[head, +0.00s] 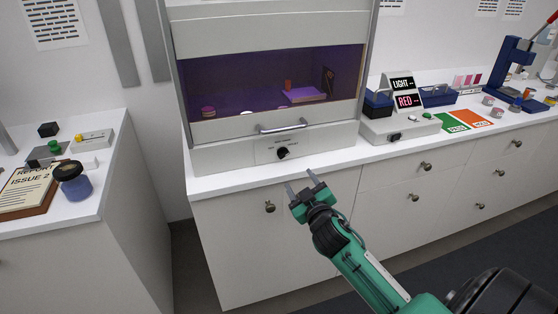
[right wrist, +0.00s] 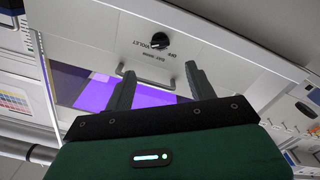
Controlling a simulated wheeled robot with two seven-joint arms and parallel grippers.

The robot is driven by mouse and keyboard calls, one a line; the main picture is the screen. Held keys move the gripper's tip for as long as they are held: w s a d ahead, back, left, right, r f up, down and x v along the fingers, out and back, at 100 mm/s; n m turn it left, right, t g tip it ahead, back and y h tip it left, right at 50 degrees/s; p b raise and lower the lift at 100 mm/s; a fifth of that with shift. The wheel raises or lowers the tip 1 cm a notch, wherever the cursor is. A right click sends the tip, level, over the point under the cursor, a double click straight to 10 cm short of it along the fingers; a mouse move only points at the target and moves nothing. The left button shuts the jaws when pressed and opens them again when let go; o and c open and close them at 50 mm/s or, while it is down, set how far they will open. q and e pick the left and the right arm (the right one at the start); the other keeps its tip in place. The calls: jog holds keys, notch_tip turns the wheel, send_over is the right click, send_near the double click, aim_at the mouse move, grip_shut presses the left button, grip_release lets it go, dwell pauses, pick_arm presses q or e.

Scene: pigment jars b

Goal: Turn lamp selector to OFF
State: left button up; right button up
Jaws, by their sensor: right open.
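The lamp selector (head: 282,152) is a black knob on the light front panel of the cabinet, below its handle. It also shows in the right wrist view (right wrist: 160,41), beyond my fingers, with small lettering beside it that I can only partly read; one word looks like VIOLET. My right gripper (head: 302,185) is open and empty, in front of the counter edge, a little below and to the right of the knob, apart from it. In the right wrist view its two dark fingers (right wrist: 158,82) are spread wide. My left gripper is not in view.
The cabinet (head: 215,130) has a violet-lit window with small items inside and a bar handle (head: 283,127). To the right stand a LIGHT/RED sign (head: 404,92) and a box with another black knob (head: 395,137). A blue jar (head: 73,184) stands on the left counter.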

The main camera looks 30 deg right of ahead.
aim_at(286, 168)
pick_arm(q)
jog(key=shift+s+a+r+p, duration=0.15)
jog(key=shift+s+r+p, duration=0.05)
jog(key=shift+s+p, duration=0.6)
pick_arm(e)
jog(key=x, duration=1.2)
jog(key=shift+w+d, duration=0.1)
jog(key=shift+w, duration=0.3)
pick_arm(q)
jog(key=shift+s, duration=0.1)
pick_arm(e)
jog(key=c, duration=1)
